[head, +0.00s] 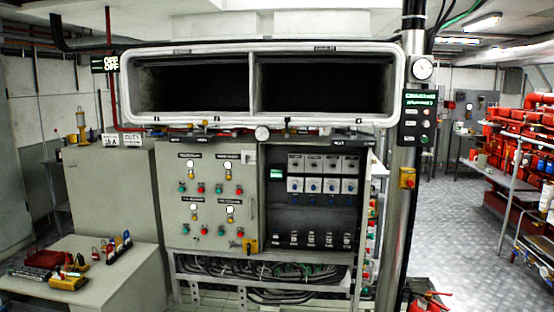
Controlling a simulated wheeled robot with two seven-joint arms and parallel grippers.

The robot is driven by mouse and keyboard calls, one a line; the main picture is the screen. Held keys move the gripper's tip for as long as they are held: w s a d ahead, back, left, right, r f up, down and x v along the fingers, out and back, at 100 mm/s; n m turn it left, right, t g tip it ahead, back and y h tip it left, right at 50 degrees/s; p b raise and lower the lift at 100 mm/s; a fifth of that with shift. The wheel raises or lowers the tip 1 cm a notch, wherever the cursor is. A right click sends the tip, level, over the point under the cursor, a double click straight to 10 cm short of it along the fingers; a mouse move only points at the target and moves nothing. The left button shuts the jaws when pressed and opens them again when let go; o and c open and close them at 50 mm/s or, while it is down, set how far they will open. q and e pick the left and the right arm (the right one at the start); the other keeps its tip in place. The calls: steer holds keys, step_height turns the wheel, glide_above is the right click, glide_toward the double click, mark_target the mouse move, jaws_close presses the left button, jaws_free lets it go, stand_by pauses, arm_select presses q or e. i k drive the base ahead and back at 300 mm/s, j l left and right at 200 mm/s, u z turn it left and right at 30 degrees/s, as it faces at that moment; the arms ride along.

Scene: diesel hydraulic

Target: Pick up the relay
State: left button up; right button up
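No object is clearly marked as the relay, and I cannot tell which one it is. The open bay of the grey control cabinet (252,200) holds a row of white and blue modules (321,174) that look like relays or breakers. Below them is a row of smaller dark devices with pale tops (311,239). Several small items, too small to identify, lie on the grey bench (120,277) at the left, among them a yellow one (69,282). Neither of my grippers is in view.
A large white-framed double opening (252,84) sits above the cabinet. A grey post with a gauge (423,68) stands right of it. Red objects (428,301) are low at the bottom right. Orange-red shelving (515,150) lines the far right. The metal floor (465,255) between is clear.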

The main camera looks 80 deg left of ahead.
mark_target(276, 231)
steer(key=j+u, duration=0.15)
steer(key=u, duration=0.25)
steer(key=i+j+u, duration=0.1)
steer(key=u, duration=0.3)
steer(key=j+u, duration=0.15)
steer(key=u, duration=0.25)
steer(key=i+j+u, duration=0.1)
steer(key=u, duration=0.3)
steer(key=i+u, duration=0.15)
steer(key=u, duration=0.25)
steer(key=i+j+u, duration=0.25)
steer(key=i, duration=0.4)
steer(key=i+u, duration=0.3)
steer(key=i, duration=0.35)
steer(key=i+j+u, duration=0.3)
steer(key=i+j+z, duration=0.2)
steer(key=i+j, duration=0.2)
steer(key=j, duration=0.2)
steer(key=i+j+z, duration=0.1)
steer(key=j, duration=0.25)
steer(key=i, duration=0.1)
